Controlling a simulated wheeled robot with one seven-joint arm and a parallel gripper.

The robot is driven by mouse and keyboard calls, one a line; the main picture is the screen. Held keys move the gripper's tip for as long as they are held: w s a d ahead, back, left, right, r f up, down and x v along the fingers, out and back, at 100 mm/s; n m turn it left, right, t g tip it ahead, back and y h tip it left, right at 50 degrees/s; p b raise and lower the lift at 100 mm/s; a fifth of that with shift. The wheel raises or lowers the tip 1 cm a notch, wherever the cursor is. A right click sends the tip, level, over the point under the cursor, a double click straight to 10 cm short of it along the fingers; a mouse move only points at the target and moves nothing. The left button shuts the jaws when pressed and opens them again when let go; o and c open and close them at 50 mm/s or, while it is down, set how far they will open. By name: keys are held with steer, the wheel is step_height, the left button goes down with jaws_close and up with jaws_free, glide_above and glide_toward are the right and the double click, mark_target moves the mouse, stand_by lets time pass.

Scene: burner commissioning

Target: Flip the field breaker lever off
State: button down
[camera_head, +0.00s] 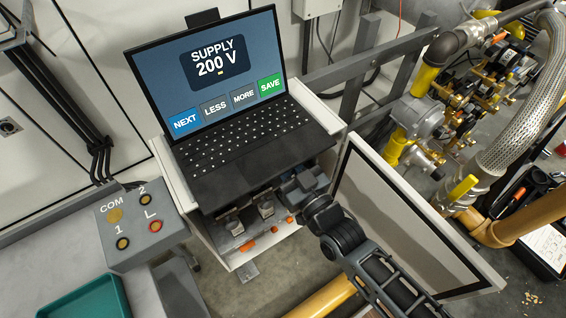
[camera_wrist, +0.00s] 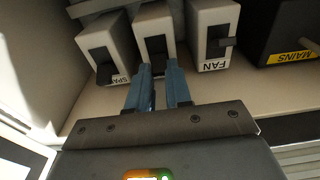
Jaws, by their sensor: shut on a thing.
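In the wrist view a row of pale breakers with dark levers stands in a cabinet. My gripper (camera_wrist: 165,68) has its two blue fingers at the lever (camera_wrist: 157,45) of the middle breaker (camera_wrist: 152,18) and is shut on it. The fingers hide any label on that breaker's front. The breaker to the left (camera_wrist: 108,42) has a partly hidden label starting "SPA". The one to the right (camera_wrist: 211,25) is labelled "FAN". The labels read upside down. In the head view my arm reaches into the cabinet below the laptop, and my fingertips are hidden.
A black box labelled "MAINS" (camera_wrist: 280,35) stands beside the fan breaker. The laptop (camera_head: 235,125), showing "SUPPLY 200 V", sits on top of the cabinet. The open cabinet door (camera_head: 405,215) stands to the right of my arm. A grey button box (camera_head: 140,225) is at the left.

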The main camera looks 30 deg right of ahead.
steer(key=f+t+b, duration=0.1)
steer(key=t+b, duration=0.1)
steer(key=b, duration=0.5)
steer(key=f+t+b, duration=0.1)
steer(key=t+b, duration=0.2)
steer(key=b, duration=0.5)
steer(key=f+t+b, duration=0.1)
steer(key=t+b, duration=0.2)
steer(key=b, duration=0.4)
steer(key=shift+w+f, duration=0.3)
steer(key=shift+f, duration=0.05)
steer(key=shift+r+t+b, duration=0.1)
steer(key=shift+t+b, duration=0.3)
steer(key=shift+b, duration=0.3)
steer(key=c, duration=1)
jaws_free()
steer(key=shift+c, duration=0.2)
steer(key=v, duration=0.7)
steer(key=shift+s+f, duration=0.25)
steer(key=shift+s+f, duration=0.1)
